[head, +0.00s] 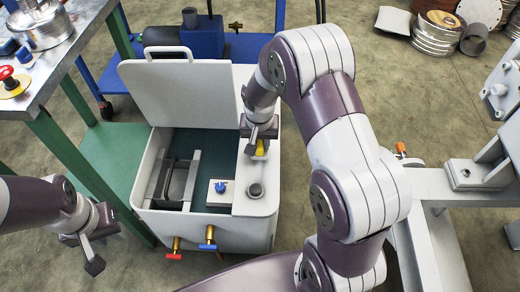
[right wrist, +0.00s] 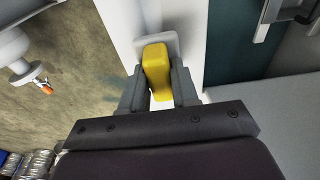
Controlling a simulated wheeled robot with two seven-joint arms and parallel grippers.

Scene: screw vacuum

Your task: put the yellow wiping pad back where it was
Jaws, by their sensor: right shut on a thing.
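The yellow wiping pad (right wrist: 156,70) sits between the two fingers of my right gripper (right wrist: 160,88) in the right wrist view. That gripper is shut on it. A light grey plate or dish shows just beyond the pad's far end; I cannot tell whether they touch. In the head view the pad (head: 260,147) shows as a small yellow patch under my right gripper (head: 258,138), over the right rim of the white tank (head: 261,180). My left gripper (head: 91,254) is at the lower left, away from the tank; its finger gap is unclear.
The tank's lid (head: 190,88) stands open at the back. Inside are a dark metal bracket (head: 178,180) and a box with a blue knob (head: 221,187). A round grey fitting (head: 255,190) is on the right rim. Red and blue valves (head: 208,242) stick out in front. A metal-topped table stands left.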

